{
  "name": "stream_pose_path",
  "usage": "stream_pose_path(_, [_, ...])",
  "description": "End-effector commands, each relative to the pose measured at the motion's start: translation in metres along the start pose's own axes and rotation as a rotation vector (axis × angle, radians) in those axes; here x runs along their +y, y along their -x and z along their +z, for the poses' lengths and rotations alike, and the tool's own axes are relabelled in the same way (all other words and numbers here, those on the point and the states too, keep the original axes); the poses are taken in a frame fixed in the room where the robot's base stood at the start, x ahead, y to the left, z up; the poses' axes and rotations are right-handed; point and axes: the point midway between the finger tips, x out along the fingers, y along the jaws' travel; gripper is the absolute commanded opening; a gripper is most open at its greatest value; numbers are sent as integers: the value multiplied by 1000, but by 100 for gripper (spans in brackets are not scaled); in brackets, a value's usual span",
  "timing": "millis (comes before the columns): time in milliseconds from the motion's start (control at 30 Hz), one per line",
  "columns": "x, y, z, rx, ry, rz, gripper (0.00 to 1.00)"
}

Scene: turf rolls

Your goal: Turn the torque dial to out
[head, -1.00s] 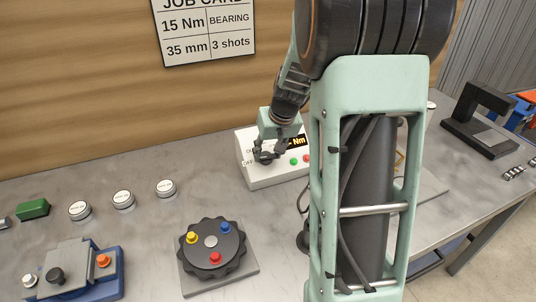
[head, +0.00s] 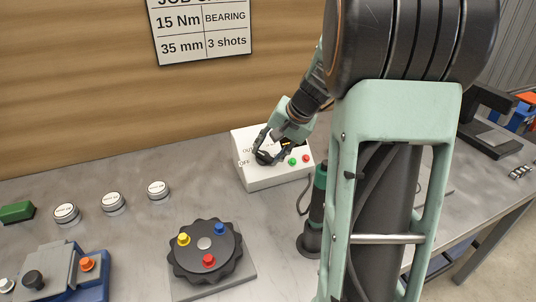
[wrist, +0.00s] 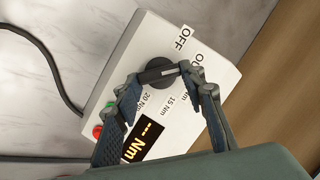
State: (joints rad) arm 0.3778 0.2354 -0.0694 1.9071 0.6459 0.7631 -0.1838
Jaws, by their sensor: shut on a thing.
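The torque dial (wrist: 158,72) is a black round knob with a raised bar, on the face of a white control box (head: 275,178). Labels OFF, OUT, 15 Nm and 20 Nm stand around it in the wrist view. My gripper (wrist: 160,77) is shut on the dial, one finger at each end of the bar. The bar's right end points roughly toward OUT, but a finger covers part of that label and the exact setting is hard to tell. In the head view the dial (head: 264,158) is partly behind my fingers. The amber display (wrist: 148,140) shows dashes and Nm.
Green and red buttons (head: 299,160) sit right of the dial. A black round fixture with coloured knobs (head: 205,250) is in front. Several white round tins (head: 113,203) stand left. Bare bench lies between.

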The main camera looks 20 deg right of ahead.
Motion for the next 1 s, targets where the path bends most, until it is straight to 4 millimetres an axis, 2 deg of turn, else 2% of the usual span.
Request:
stream_pose_path(500, [0, 0, 0, 0, -21, -7, 13])
stream_pose_path(533, [0, 0, 0, 0, -21, -7, 40])
stream_pose_path(667, [0, 0, 0, 0, -20, -7, 54])
stream_pose_path(1000, [0, 3, 0, 2, -20, -7, 55])
